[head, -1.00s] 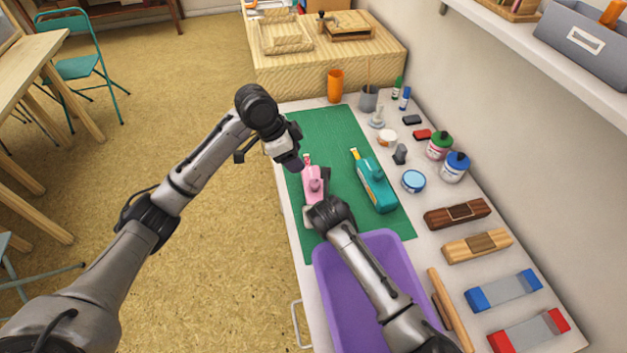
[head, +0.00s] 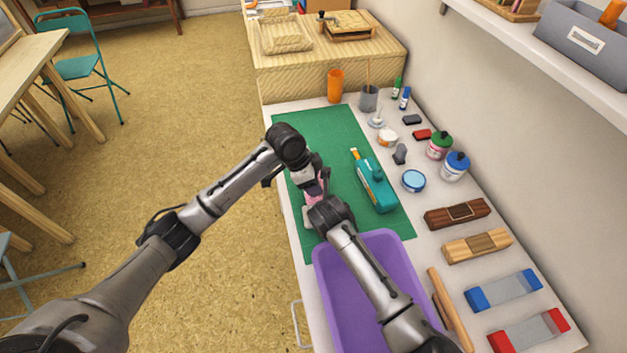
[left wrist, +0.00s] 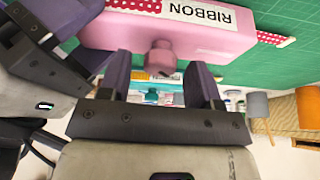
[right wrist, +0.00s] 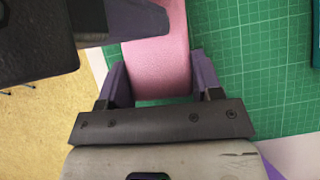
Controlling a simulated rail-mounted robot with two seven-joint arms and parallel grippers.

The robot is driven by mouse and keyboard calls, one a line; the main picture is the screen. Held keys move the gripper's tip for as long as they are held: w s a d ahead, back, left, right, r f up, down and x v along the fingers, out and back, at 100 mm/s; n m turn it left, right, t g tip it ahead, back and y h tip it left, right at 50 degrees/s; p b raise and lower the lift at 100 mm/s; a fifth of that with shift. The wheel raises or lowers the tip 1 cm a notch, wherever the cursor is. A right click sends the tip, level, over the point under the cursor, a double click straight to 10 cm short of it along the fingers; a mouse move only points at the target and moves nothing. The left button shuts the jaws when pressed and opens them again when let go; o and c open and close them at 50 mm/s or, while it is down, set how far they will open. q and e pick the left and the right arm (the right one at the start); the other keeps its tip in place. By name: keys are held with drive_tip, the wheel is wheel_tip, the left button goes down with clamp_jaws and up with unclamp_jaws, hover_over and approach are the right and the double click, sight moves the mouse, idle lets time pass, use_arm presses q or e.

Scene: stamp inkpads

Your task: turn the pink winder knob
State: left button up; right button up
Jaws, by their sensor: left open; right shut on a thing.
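The pink ribbon dispenser (left wrist: 220,38), with a white RIBBON label and red dotted ribbon, stands on the green cutting mat (head: 336,125). In the head view my arms mostly cover it. Its pink winder knob (left wrist: 160,55) sticks out from its side in the left wrist view. My left gripper (left wrist: 159,68) is open at the knob, one finger on each side, with gaps showing. My right gripper (right wrist: 161,72) is shut on the pink body, which spans the room between its fingers. A left gripper finger shows close by in the right wrist view.
A teal dispenser (head: 375,187) stands just right on the mat. A purple bin (head: 390,243) lies in front, under my right arm. Jars, ink pads and wooden blocks line the table's right side. The mat's far end is clear.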

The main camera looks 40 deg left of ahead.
use_arm(q)
drive_tip(key=shift+f, duration=0.2)
drive_tip(key=shift+c, duration=0.4)
drive_tip(key=c, duration=0.9)
drive_tip(key=shift+o, duration=0.2)
drive_tip(key=shift+m, duration=0.3)
